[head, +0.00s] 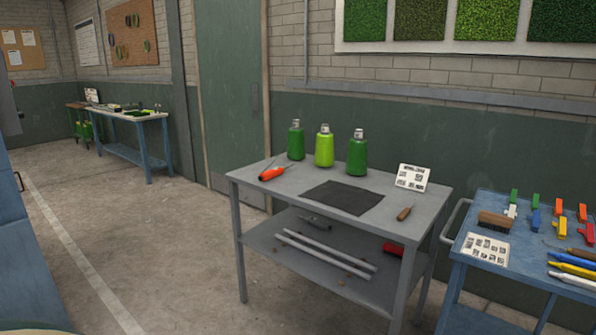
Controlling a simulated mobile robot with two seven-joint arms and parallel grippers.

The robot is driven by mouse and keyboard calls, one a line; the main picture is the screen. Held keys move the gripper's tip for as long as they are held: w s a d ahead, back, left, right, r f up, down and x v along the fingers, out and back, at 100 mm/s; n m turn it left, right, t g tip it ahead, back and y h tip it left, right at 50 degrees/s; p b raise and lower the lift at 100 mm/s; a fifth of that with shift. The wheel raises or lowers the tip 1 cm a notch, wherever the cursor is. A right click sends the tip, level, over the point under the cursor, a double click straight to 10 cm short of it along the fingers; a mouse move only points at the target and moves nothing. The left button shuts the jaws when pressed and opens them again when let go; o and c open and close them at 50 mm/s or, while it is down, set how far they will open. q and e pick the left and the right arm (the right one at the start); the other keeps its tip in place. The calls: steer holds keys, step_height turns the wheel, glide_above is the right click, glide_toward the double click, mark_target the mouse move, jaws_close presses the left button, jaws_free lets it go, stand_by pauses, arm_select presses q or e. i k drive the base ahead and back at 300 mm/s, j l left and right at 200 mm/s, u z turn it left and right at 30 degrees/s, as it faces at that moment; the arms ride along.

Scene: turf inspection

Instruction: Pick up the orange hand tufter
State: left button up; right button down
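The orange hand tufter (272,173) lies on the left part of the grey table's top (290,187). It has an orange body with a dark thin part pointing up and another thin part toward the right. It lies left of a dark mat (343,197) and in front of the green bottles. Nothing touches or covers it that I can see. Neither of my grippers shows in the head view.
Three green bottles (324,147) and a white printed card (412,178) stand along the table's back. A wooden-handled tool (405,212) lies at the right. A blue cart (481,278) with clips, a brush and pens stands right. Open concrete floor (150,240) lies left.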

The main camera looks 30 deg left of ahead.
mark_target(269, 174)
steer(key=i+j+z, duration=0.1)
steer(key=j, duration=0.25)
steer(key=i+j+z, duration=0.15)
steer(key=j, duration=0.2)
steer(key=j+z, duration=0.1)
steer(key=j, duration=0.25)
steer(key=i+j, duration=0.1)
steer(key=j, duration=0.45)
steer(key=i+j+z, duration=0.1)
steer(key=j, duration=0.45)
steer(key=i+j, duration=0.15)
steer(key=j, duration=0.4)
steer(key=i+j+z, duration=0.15)
steer(key=j, duration=0.4)
steer(key=k, duration=0.05)
